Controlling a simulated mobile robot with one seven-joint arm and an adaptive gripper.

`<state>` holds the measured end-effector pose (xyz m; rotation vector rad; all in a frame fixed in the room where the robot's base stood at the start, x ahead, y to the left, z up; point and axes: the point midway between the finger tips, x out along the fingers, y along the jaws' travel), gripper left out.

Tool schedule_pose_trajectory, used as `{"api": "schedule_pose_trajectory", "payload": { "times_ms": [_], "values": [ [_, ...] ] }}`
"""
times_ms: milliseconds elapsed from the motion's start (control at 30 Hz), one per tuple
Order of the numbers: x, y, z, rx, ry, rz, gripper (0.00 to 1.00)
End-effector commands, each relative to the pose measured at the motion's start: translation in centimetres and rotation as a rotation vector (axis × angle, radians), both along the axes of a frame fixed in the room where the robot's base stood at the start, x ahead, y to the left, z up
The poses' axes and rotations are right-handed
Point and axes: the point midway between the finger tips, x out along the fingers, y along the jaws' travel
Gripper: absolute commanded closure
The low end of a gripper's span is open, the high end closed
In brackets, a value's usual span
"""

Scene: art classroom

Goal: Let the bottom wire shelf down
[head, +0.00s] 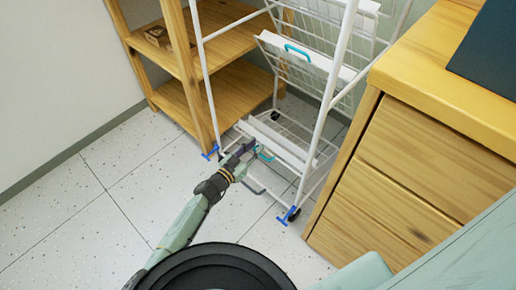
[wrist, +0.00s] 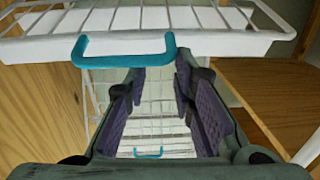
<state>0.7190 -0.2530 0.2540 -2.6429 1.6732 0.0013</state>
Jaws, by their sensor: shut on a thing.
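The white wire rack (head: 333,75) stands between a wooden shelf unit and a wooden drawer cabinet. Its bottom wire shelf (head: 272,141) is low in the rack, with a white front edge and a teal handle (head: 266,156). In the wrist view the bottom shelf (wrist: 225,42) crosses the top, with its teal handle (wrist: 125,46) close up at my fingertips. My gripper (head: 246,148) is at the front of this shelf, shut on the handle. In the wrist view my gripper (wrist: 160,75) has its purple pads apart; the exact contact is hard to see.
Above, another tilted wire shelf (head: 325,62) has its own teal handle (head: 297,52). The wooden shelf unit (head: 215,90) is on the left and the wooden drawer cabinet (head: 400,175) close on the right. The rack's blue-footed casters (head: 288,215) rest on the floor. The tiled floor at left is clear.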

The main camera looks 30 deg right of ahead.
Motion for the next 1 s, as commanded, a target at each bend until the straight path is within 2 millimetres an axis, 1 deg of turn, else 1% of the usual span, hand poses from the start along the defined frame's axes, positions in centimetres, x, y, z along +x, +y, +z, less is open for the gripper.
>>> {"api": "schedule_pose_trajectory", "payload": {
  "times_ms": [33, 467, 500, 1000],
  "values": [
    [-2.79, -2.53, -0.39, -0.021, 0.008, -0.070, 1.00],
    [-2.77, -2.44, -0.44, -0.021, 0.008, -0.070, 1.00],
    [-2.76, -2.44, -0.44, -0.021, 0.008, -0.070, 0.74],
    [-2.77, -2.47, -0.46, -0.021, 0.008, -0.070, 0.40]
  ]
}}
